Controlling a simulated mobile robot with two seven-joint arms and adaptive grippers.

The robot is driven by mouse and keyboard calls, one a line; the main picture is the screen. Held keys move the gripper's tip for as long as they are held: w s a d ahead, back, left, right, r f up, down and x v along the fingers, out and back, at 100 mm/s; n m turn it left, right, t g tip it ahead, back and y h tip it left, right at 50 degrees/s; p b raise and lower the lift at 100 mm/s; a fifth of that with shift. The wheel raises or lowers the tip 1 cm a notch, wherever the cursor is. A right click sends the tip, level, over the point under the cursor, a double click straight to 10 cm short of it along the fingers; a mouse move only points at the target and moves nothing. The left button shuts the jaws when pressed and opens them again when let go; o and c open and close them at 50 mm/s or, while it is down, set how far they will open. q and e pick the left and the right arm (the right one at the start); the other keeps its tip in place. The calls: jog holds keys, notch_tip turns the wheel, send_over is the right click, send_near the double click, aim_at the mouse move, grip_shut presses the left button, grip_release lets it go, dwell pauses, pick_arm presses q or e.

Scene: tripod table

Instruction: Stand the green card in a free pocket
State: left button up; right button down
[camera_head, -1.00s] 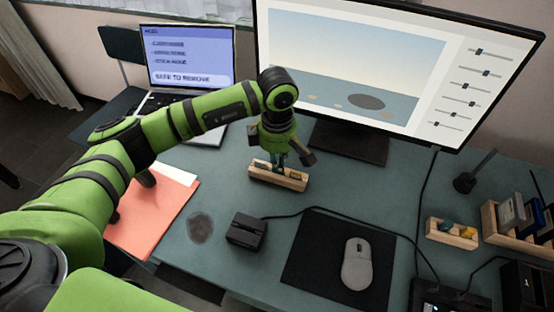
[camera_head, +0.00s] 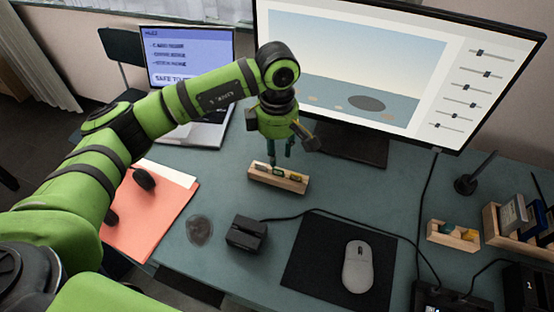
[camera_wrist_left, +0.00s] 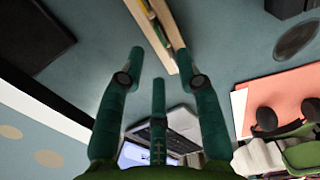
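My left gripper (camera_head: 280,158) is just above a wooden card holder (camera_head: 278,185) in the middle of the desk. In the left wrist view its fingers (camera_wrist_left: 160,52) are spread with nothing between them. The holder (camera_wrist_left: 174,68) shows beyond the fingertips there, cut by the top edge. Several small cards (camera_head: 279,174) stand in the holder's pockets, with green and yellowish edges. I cannot tell surely which is the green card. A second small wooden holder (camera_head: 451,236) at the right bears a teal-green piece and a yellow-orange piece. My right gripper is not in view.
A monitor (camera_head: 350,60) and a laptop (camera_head: 190,65) stand behind. A black box (camera_head: 245,233), a mouse (camera_head: 357,267) on a dark mat (camera_head: 310,260) and orange folders (camera_head: 150,215) lie in front. A wooden rack (camera_head: 492,226) stands far right. Cables cross the desk.

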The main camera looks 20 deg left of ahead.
pick_arm(q)
notch_tip(320, 180, up, 7)
jog(key=shift+f, duration=0.2)
dwell(0.4)
